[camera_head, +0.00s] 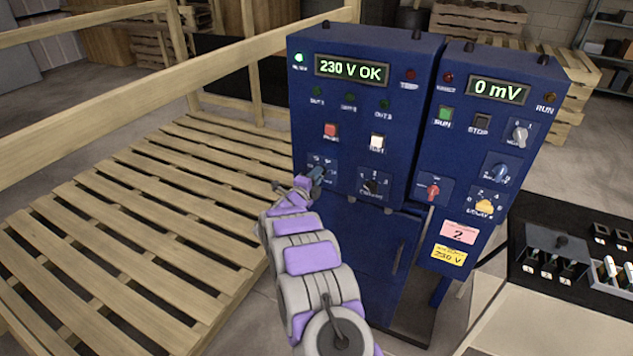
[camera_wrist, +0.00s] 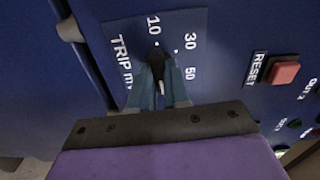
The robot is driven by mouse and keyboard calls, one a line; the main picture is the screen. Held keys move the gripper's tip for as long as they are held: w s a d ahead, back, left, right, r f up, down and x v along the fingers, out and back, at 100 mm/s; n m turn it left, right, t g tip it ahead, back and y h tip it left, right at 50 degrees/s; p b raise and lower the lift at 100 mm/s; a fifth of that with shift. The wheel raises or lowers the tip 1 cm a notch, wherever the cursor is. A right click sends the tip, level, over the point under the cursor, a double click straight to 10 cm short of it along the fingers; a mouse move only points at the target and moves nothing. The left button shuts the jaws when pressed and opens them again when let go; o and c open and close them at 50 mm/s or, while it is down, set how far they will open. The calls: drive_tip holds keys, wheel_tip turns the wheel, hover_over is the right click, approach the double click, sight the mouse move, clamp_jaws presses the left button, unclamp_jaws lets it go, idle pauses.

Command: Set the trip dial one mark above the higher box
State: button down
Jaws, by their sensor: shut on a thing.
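The trip dial is on the lower left of the blue left cabinet. In the wrist view its plate (camera_wrist: 122,32) reads "TRIP mV", with 10, 30 and 50 visible. My gripper (camera_wrist: 160,88) is shut on the dial's dark knob (camera_wrist: 157,54), with a finger on each side. I cannot tell for sure which mark the pointer is at. In the head view my gripper (camera_head: 318,174) covers most of the trip dial (camera_head: 318,160). I cannot make out either of the task's boxes.
A dial marked 1 to 3 (camera_head: 372,186) sits right of the trip dial. A red button (camera_head: 330,130) and white button (camera_head: 377,142) are above. The right cabinet (camera_head: 463,125) carries several knobs and displays "0 mV". The left display (camera_head: 351,71) reads "230 V OK". A wooden pallet (camera_head: 120,220) lies left.

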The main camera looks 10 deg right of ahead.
drive_tip(key=shift+a+f+m, duration=0.1)
drive_tip(key=shift+a+m, duration=0.05)
drive_tip(key=shift+m, duration=0.15)
idle(0.4)
drive_tip(key=c, duration=1.2)
unclamp_jaws()
drive_tip(key=shift+w+a+f, duration=0.1)
drive_tip(key=shift+w, duration=0.1)
drive_tip(key=shift+o, duration=0.5)
drive_tip(key=shift+d, duration=0.25)
drive_tip(key=shift+s, duration=0.1)
drive_tip(key=p+v, duration=0.2)
drive_tip(key=v, duration=1.5)
drive_tip(key=shift+a+p, duration=0.15)
drive_tip(key=shift+p, duration=0.25)
